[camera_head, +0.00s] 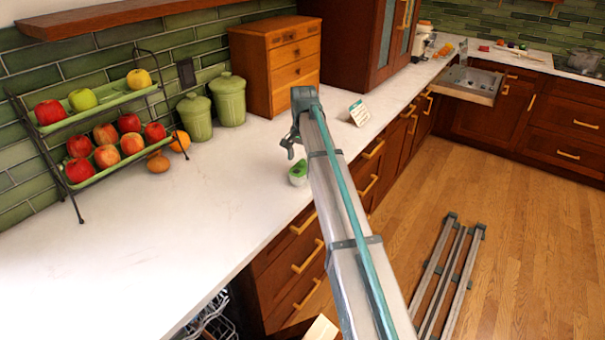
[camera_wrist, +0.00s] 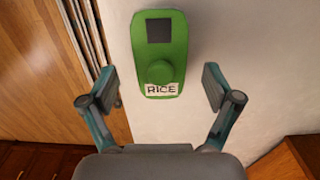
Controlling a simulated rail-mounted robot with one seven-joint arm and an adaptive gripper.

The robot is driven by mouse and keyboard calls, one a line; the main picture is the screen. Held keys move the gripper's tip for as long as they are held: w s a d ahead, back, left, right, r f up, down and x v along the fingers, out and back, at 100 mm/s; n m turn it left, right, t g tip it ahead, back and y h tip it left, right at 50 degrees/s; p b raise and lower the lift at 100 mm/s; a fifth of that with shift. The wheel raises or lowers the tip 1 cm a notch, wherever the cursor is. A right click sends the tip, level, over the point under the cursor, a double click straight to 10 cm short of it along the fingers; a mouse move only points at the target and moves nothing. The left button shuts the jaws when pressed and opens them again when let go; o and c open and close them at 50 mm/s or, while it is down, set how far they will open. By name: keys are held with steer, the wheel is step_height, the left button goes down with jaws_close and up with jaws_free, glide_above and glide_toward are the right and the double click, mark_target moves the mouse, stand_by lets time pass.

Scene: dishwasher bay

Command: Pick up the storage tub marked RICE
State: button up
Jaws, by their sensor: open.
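The storage tub marked RICE (camera_wrist: 160,60) shows in the wrist view as a green shape with a dark square, a round knob and a white label reading RICE. It lies ahead of my gripper (camera_wrist: 161,95), between the lines of the two fingers. In the head view the small green-topped tub (camera_head: 298,173) stands upright on the white counter near its front edge, partly behind my arm. My gripper (camera_head: 289,145) is above and close to it in the head view. The fingers are spread wide with nothing between them, and they appear apart from the tub.
A white card (camera_head: 359,113) stands on the counter to the right. Two green canisters (camera_head: 213,107) and a wooden drawer box (camera_head: 280,65) are at the back. The front-left counter is clear.

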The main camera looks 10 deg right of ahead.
mark_target(302, 168)
steer(key=shift+s+a+f+p, duration=0.15)
steer(key=shift+f+p, duration=0.45)
steer(key=shift+f, duration=1.6)
steer(key=c, duration=1.5)
steer(key=shift+o, duration=0.2)
steer(key=shift+r, duration=0.15)
